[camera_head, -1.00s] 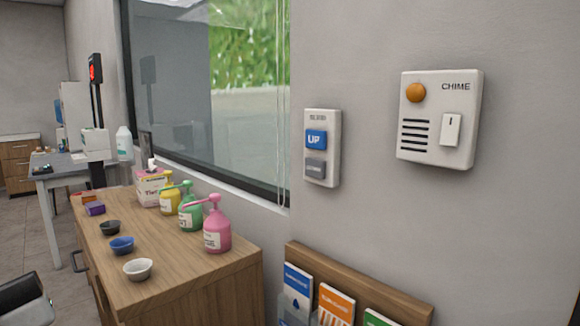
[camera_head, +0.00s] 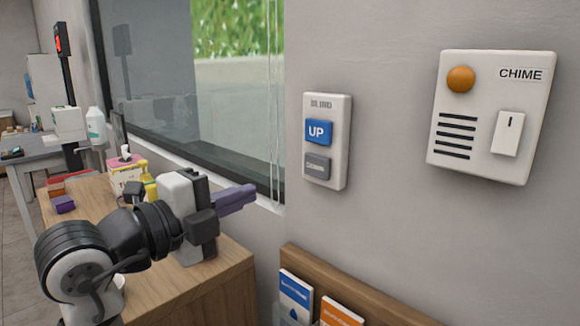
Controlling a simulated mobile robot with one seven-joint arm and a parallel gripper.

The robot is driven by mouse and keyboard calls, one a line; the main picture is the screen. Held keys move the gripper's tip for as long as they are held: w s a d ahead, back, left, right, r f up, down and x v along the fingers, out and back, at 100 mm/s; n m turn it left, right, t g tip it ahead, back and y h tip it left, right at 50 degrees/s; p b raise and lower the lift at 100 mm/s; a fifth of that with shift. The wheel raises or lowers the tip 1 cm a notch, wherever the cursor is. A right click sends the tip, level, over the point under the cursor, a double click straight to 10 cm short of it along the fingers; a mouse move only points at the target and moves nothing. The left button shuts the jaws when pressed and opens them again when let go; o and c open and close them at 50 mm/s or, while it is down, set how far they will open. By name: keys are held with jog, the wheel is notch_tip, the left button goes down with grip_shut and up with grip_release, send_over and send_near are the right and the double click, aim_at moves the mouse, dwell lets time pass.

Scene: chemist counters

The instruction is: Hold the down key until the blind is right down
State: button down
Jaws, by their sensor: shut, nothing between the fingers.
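The blind switch plate (camera_head: 340,142) is white and fixed to the grey wall, right of the window.
A white chime panel (camera_head: 490,115) with an orange button is on the wall at right. A wooden counter (camera_head: 225,285) stands below my arm, with a tissue box (camera_head: 125,175) on it. A leaflet rack (camera_head: 300,262) is below the plate. The wall around the plate is clear.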

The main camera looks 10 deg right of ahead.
aim_at(315, 169)
jog(key=shift+d, duration=0.1)
jog(key=p+x, duration=0.4)
jog(key=x, duration=1)
jog(key=shift+s, duration=0.1)
